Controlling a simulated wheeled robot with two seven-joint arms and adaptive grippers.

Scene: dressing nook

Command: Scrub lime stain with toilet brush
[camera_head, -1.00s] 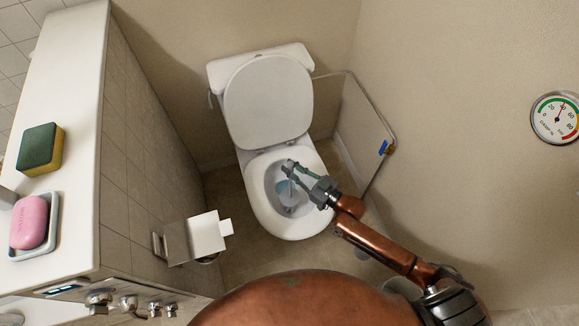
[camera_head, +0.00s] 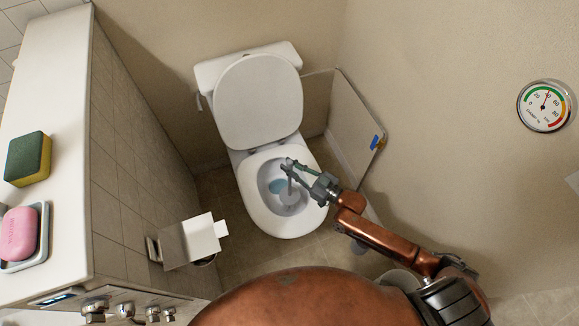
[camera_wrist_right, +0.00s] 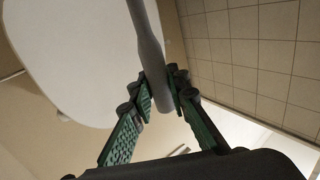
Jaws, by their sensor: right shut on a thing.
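The white toilet (camera_head: 262,215) stands against the back wall with its lid up. My right gripper (camera_head: 291,168) is over the open bowl. It is shut on the grey handle of the toilet brush (camera_head: 290,184), which points down into the bowl. In the right wrist view, the brush handle (camera_wrist_right: 149,50) runs between the two green-padded fingers (camera_wrist_right: 158,100). The brush's lower end shows pale and small in the bowl, beside a bluish patch (camera_head: 276,186). I cannot tell whether that patch is the lime stain or water. My left gripper is not in view.
A panel (camera_head: 352,125) with a blue clip stands right of the toilet. A toilet paper holder (camera_head: 192,241) juts out at the left. The ledge (camera_head: 60,110) holds a sponge (camera_head: 28,158) and pink soap (camera_head: 18,234). A dial gauge (camera_head: 544,106) hangs on the right wall.

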